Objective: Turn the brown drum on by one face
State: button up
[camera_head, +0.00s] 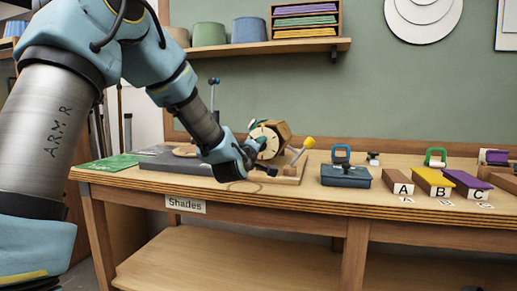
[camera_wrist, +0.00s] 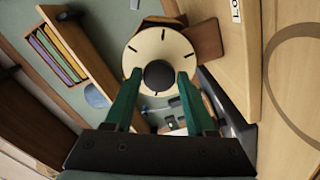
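The brown drum (camera_head: 270,136) stands on a wooden base at the back of the bench, left of centre. Its cream round face with black tick marks and a dark hub fills the upper middle of the wrist view (camera_wrist: 160,48). Part of its brown body (camera_wrist: 207,38) shows behind the face. My gripper (camera_head: 257,137) is at the drum's front. In the wrist view its green fingers (camera_wrist: 160,76) stand apart, one on each side of the dark hub. I cannot tell whether they touch it. A lever with a yellow knob (camera_head: 308,142) stands right of the drum.
A dark blue box (camera_head: 345,177) and blocks marked A (camera_head: 400,181), B (camera_head: 433,181) and C (camera_head: 467,182) lie to the right. A green board (camera_head: 112,161) lies at the left. A shelf (camera_head: 290,47) hangs above. The bench front near the Shades label is fairly clear.

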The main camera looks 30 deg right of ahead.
jog(key=o, duration=0.4)
jog(key=shift+s, duration=0.1)
jog(key=b+v, duration=0.1)
jog(key=v, duration=0.9)
jog(key=shift+s+a, duration=0.25)
jog(key=shift+a, duration=0.05)
